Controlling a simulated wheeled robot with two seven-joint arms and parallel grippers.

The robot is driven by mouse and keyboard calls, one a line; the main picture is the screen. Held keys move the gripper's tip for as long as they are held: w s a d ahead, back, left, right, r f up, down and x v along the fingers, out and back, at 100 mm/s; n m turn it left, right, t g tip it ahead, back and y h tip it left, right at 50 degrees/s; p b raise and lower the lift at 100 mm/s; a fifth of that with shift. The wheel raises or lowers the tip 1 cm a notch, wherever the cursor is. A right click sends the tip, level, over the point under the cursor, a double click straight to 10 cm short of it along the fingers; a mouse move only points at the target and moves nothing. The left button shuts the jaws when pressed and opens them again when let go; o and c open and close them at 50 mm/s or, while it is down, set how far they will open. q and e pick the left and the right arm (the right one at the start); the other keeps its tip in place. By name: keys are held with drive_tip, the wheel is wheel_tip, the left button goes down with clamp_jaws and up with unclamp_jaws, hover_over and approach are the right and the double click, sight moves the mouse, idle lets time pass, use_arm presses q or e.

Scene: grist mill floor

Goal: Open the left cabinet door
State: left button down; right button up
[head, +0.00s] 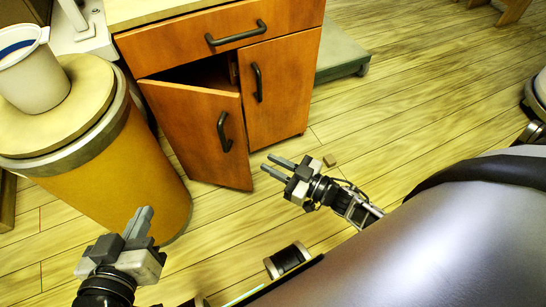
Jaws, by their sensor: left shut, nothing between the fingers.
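The wooden cabinet (220,68) stands at the upper middle of the head view. Its left door (192,130) is partly open, swung outward with a dark gap above it. A dark bar handle (224,132) is on this door. The right door (280,90) is closed. My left gripper (142,218) is shut and empty, low and left of the door, apart from it, fingers pointing up in the picture. My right gripper (274,166) is open and empty, just right of the left door's lower corner, its fingers pointing toward it. Whether they touch is unclear.
A yellow barrel (140,165) with a pale lid stands left of the cabinet, close to the open door. A white bucket (35,80) sits on it. A grey platform (340,55) is at the right.

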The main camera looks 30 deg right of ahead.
drive_tip(key=c, duration=0.4)
drive_tip(key=w+d+r+m, duration=0.1)
drive_tip(key=m, duration=0.1)
drive_tip(key=w+d+r+m, duration=0.1)
drive_tip(key=w+m, duration=0.1)
drive_tip(key=m, duration=0.1)
drive_tip(key=w+d+r+m+b, duration=0.1)
drive_tip(key=w+d+r+m, duration=0.1)
drive_tip(key=m, duration=0.1)
clamp_jaws()
drive_tip(key=w+d+r+m, duration=0.3)
drive_tip(key=d+m, duration=0.1)
drive_tip(key=m, duration=0.6)
drive_tip(key=d+b+x, duration=0.1)
drive_tip(key=b+x, duration=0.4)
drive_tip(key=x, duration=0.5)
use_arm(q)
drive_tip(key=shift+w+d+r+n+t+h, duration=0.1)
drive_tip(key=shift+d+r+n+t+h, duration=0.3)
drive_tip(key=shift+r, duration=0.2)
drive_tip(key=shift+d+r+n+t+h, duration=0.3)
drive_tip(key=shift+d+r+t+h, duration=0.15)
drive_tip(key=shift+r+t+h, duration=0.1)
use_arm(e)
drive_tip(key=shift+h, duration=0.3)
drive_tip(key=s+a, duration=0.2)
drive_tip(key=a, duration=0.1)
drive_tip(key=shift+s+a+f, duration=0.15)
drive_tip(key=shift+s+f, duration=0.05)
drive_tip(key=shift+s, duration=0.1)
